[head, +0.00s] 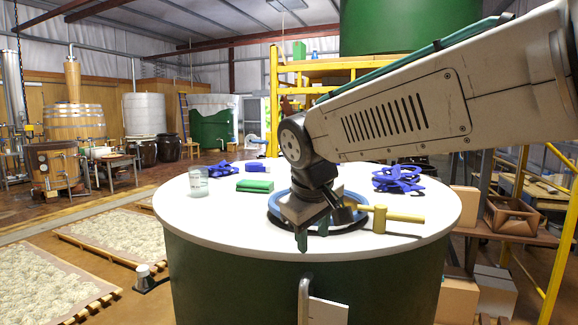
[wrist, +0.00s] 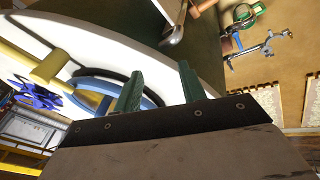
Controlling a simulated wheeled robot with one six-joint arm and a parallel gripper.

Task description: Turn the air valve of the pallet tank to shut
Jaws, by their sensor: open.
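A dark green tank (head: 260,285) with a round white lid (head: 225,215) stands right in front of me; I cannot tell whether it is the pallet tank. A grey bent pipe (head: 304,300) rises on its front and also shows in the wrist view (wrist: 177,25). I cannot make out an air valve with certainty. Metal fittings with a green round part (wrist: 243,14) and a branched metal piece (wrist: 262,48) show at the wrist view's upper right. My gripper (head: 312,237) is open and empty above the lid's front part; its green fingers also show in the wrist view (wrist: 160,70).
On the lid are a blue ring (head: 278,205), a yellow mallet (head: 380,218), a green block (head: 255,186), a glass jar (head: 199,182) and blue handwheel-like pieces (head: 397,179). Yellow framing (head: 556,250) and boxes (head: 495,290) stand right. Low trays (head: 55,280) lie left.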

